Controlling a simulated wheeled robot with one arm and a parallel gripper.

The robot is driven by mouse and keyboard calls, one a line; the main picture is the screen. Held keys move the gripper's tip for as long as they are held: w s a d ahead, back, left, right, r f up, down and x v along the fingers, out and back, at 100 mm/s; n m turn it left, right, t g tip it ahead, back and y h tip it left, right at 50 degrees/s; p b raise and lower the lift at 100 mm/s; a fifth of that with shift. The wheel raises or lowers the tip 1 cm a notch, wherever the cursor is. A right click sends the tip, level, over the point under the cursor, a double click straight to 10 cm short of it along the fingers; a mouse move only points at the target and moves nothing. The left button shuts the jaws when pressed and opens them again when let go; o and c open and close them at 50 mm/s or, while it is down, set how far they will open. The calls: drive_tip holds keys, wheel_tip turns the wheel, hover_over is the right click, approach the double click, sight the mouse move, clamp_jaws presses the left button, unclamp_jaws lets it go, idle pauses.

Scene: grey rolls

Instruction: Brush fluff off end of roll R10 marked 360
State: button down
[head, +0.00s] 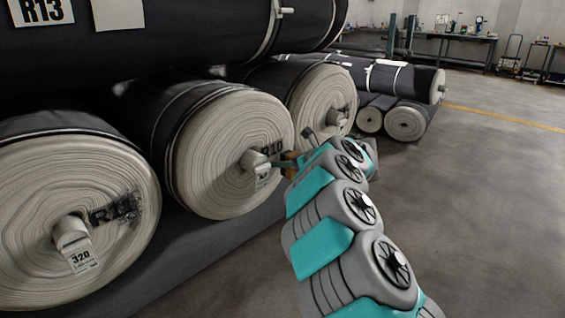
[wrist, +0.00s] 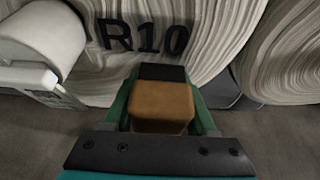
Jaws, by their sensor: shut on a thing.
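Roll R10 (head: 215,165) lies in the middle of the lower row, its pale layered end facing me. Its black R10 mark and core with a hanging tag (head: 263,176) show in the head view; I cannot read the tag's number. In the wrist view the roll end (wrist: 215,65) fills the top. My gripper (wrist: 162,92) is shut on a brush with a brown block (wrist: 162,108) and a dark front (wrist: 162,73). The dark front is at the roll end just below the R10 mark; contact is hard to tell. I make out no clear fluff there.
A roll (head: 50,190) tagged 320 lies left, with a dark smudge beside its mark. Another roll (head: 318,100) lies right of R10, close to my arm. Roll R13 (head: 170,40) lies above. Open floor (head: 470,220) is on the right.

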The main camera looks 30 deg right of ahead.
drive_tip(key=shift+w+d+r, duration=0.2)
drive_tip(key=shift+w+d, duration=0.35)
drive_tip(key=shift+d, duration=0.2)
